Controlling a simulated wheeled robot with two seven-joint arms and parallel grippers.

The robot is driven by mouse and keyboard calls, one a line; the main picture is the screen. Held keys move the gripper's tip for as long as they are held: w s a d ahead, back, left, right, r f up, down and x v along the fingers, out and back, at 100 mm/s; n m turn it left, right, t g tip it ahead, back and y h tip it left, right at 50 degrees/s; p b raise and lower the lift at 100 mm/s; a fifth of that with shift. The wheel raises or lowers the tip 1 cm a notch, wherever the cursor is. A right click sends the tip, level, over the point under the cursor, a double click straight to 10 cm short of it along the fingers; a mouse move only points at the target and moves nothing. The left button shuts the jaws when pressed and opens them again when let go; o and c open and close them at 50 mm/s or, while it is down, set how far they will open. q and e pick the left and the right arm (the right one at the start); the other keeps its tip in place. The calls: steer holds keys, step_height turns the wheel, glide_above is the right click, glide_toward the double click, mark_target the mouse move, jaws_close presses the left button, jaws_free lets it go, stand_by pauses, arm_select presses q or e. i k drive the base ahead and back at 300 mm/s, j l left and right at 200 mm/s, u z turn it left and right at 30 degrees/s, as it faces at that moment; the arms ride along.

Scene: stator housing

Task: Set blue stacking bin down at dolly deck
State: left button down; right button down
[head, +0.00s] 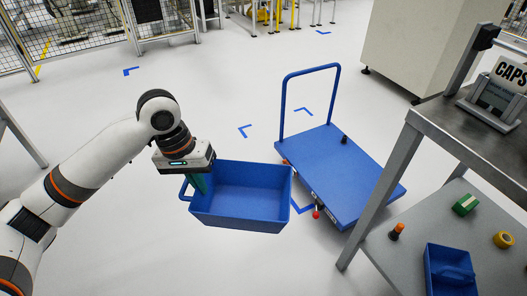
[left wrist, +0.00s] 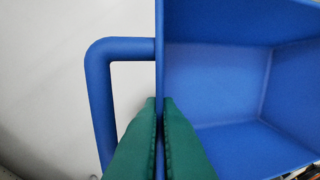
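The blue stacking bin (head: 242,192) hangs in the air over the floor, left of the dolly, open side up and seemingly empty. My left gripper (head: 201,184) is at its left wall. In the left wrist view the green fingertips (left wrist: 160,105) are shut on the wall of the bin (left wrist: 215,85), one on each side, beside its looped handle (left wrist: 97,80). The blue dolly deck (head: 345,175) is right of the bin, with an upright push handle (head: 310,72) at its far end. A small dark object (head: 344,139) is on the deck near its far edge. My right gripper is not in view.
A grey workbench (head: 440,210) stands at the right, close to the dolly. Its lower shelf holds a smaller blue bin (head: 450,272), a green item (head: 465,204) and a yellow ring (head: 504,240). Blue corner marks (head: 245,131) lie on the floor. Most of the deck is bare.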

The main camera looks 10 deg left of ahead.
mark_target(337, 170)
steer(key=i+j+u, duration=0.25)
steer(key=u, duration=0.2)
steer(key=i+j+u, duration=0.1)
steer(key=i+u, duration=0.35)
steer(key=i+z, duration=0.25)
steer(key=i+j+z, duration=0.3)
steer(key=i+z, duration=0.15)
steer(key=z, duration=0.25)
steer(key=i+z, duration=0.1)
steer(key=z, duration=0.3)
steer(key=i+j+z, duration=0.15)
steer(key=z, duration=0.25)
steer(key=i+j+z, duration=0.1)
steer(key=z, duration=0.35)
steer(key=i+j+z, duration=0.1)
steer(key=z, duration=0.3)
steer(key=j, duration=0.05)
